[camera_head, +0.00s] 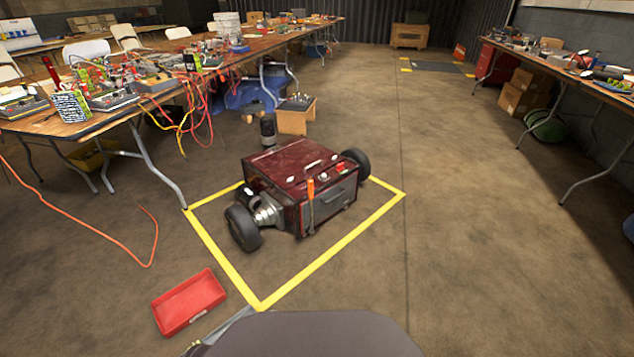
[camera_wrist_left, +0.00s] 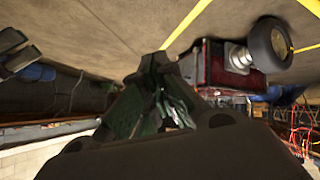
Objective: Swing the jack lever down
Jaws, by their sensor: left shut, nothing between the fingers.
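A dark red wheeled machine (camera_head: 290,170) stands on the floor inside a yellow taped outline. A lever with an orange handle (camera_head: 311,187) stands upright against its near face, with a grey shaft below. The machine also shows, turned over, in the left wrist view (camera_wrist_left: 215,66); the lever cannot be made out there. My left gripper (camera_wrist_left: 158,62) is shut and empty, its dark fingers in front of the wrist camera and apart from the machine. A dark shape at the left edge of that view looks like my right gripper (camera_wrist_left: 18,52), partly cut off.
A red tray (camera_head: 189,302) lies on the floor outside the yellow tape (camera_head: 340,247). A cluttered table (camera_head: 100,122) with hanging cables is at the left, and another bench (camera_head: 570,82) at the right. An orange cable (camera_head: 90,235) crosses the floor. The floor right of the tape is clear.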

